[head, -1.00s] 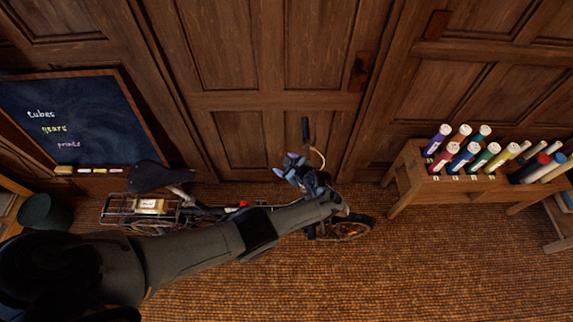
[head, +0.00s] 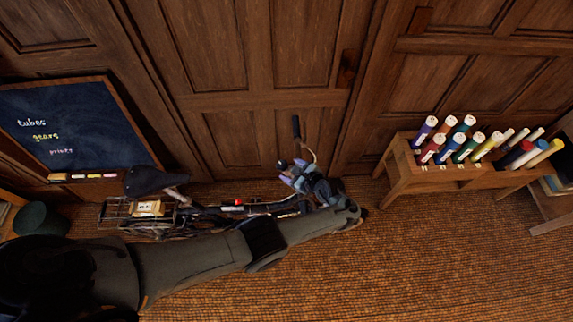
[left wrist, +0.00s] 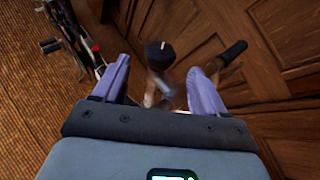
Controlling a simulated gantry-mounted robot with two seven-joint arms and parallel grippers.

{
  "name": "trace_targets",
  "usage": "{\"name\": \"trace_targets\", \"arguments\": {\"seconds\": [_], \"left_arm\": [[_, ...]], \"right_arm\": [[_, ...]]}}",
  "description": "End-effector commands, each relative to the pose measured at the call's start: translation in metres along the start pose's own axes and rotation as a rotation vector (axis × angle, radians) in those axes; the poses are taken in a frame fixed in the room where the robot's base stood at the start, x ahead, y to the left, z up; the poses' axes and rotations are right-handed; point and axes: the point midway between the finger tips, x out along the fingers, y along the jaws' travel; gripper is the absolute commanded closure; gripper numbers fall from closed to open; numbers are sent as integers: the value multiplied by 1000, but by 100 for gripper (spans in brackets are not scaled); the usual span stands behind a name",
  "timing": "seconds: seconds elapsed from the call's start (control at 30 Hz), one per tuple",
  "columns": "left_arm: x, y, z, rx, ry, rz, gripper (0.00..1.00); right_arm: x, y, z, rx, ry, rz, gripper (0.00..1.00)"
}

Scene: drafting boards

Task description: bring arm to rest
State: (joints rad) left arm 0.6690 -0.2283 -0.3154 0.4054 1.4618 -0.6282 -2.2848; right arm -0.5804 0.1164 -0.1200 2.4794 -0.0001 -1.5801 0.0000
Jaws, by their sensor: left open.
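My left arm crosses the head view from the lower left. Its gripper (head: 288,172) is beside the handlebar of a bicycle (head: 172,190). In the left wrist view the two purple-grey fingers (left wrist: 158,68) are spread apart. A dark rounded bicycle part (left wrist: 160,55) shows in the space between them, and I cannot tell whether they touch it. The fingers hold nothing that I can see. My right gripper is in neither view.
The bicycle stands along a panelled wooden wall (head: 270,60). A chalkboard (head: 75,125) is at left, above a dark bin (head: 40,220). A wooden rack (head: 395,180) with several coloured tubes stands at right. The brown floor (head: 420,270) in front is clear.

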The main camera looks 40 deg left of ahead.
Motion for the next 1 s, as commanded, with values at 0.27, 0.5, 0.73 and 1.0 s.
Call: {"name": "trace_targets", "arguments": {"seconds": [0.27, 0.5, 0.73, 1.0], "left_arm": [[-14, 0, 0, 1, 0, -1, 28], [-14, 0, 0, 1, 0, -2, 28], [-11, 7, -3, 10, 0, 5, 28], [23, 96, -25, 122, -20, 94, 28]], "right_arm": [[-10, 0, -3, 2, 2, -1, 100], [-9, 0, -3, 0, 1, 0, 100], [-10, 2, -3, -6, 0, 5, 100], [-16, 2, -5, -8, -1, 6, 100]]}}
